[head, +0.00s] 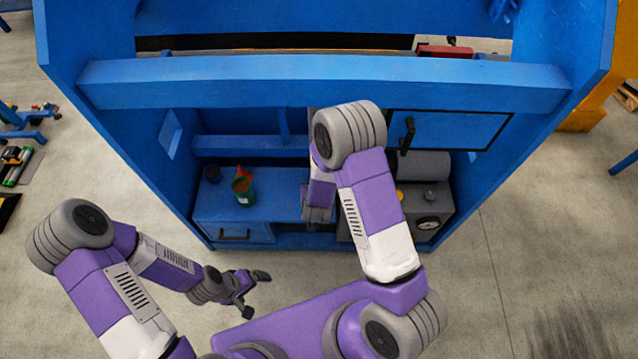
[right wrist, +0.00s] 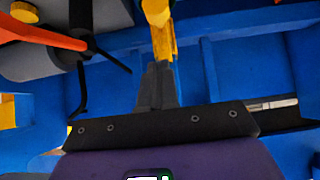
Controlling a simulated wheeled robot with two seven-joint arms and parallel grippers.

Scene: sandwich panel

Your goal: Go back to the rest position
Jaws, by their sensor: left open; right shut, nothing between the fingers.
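My left gripper (head: 255,293) is open and empty, low over the floor in front of the blue panel frame (head: 320,82) in the head view. My right arm reaches into the opening of that frame. My right gripper (head: 318,216) is partly hidden by its own arm there. In the right wrist view its dark fingers (right wrist: 158,72) are together with nothing between them. A yellow part (right wrist: 162,38) shows just beyond the fingertips; I cannot tell whether they touch it.
A blue drawer box (head: 235,232) with a green can (head: 243,190) stands left of my right gripper. A grey machine with a gauge (head: 428,223) and a blue door with a black handle (head: 450,130) are to its right. The floor (head: 530,240) right of the frame is clear.

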